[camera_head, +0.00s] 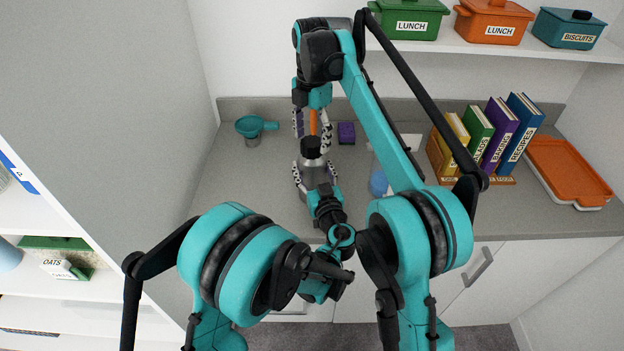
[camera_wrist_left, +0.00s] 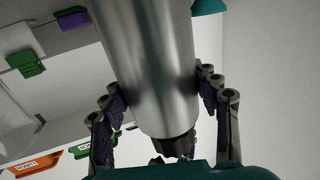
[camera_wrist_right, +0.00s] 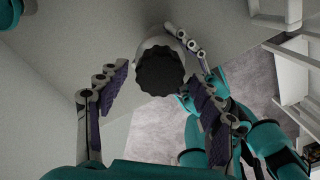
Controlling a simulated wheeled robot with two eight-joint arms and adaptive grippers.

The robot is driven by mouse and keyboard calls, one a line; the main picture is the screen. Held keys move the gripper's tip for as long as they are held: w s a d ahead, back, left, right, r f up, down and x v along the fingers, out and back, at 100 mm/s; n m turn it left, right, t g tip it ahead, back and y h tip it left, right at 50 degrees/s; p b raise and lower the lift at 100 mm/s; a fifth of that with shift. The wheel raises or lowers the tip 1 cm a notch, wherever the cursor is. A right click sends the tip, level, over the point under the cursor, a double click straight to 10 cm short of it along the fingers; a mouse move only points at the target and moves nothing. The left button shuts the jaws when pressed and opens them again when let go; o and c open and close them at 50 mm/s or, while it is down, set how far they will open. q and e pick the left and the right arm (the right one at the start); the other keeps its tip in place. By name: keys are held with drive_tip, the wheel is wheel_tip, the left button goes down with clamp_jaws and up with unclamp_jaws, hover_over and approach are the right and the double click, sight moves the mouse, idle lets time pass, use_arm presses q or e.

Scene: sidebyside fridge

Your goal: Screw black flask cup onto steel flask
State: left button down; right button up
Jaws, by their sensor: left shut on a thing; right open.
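The steel flask (camera_head: 312,174) is upright in my left gripper (camera_head: 313,172), above the counter's front part. In the left wrist view the flask (camera_wrist_left: 155,65) fills the middle, with the fingers on both sides. The black flask cup (camera_head: 311,147) is at the flask's top; it also shows at the flask's end in the left wrist view (camera_wrist_left: 177,145). I cannot tell how tightly it sits. My right gripper (camera_head: 312,125) points down over the cup, open. In the right wrist view the ribbed cup (camera_wrist_right: 160,71) lies between its spread fingers, with gaps visible.
A teal funnel-like item (camera_head: 254,128) stands on the counter (camera_head: 245,185) at left. A purple block (camera_head: 346,133) is behind the grippers. Books (camera_head: 498,135) and an orange tray (camera_head: 568,172) are at right. Labelled containers (camera_head: 492,20) line the upper shelf. My right arm crosses above the counter.

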drive_tip(key=shift+f, duration=1.1)
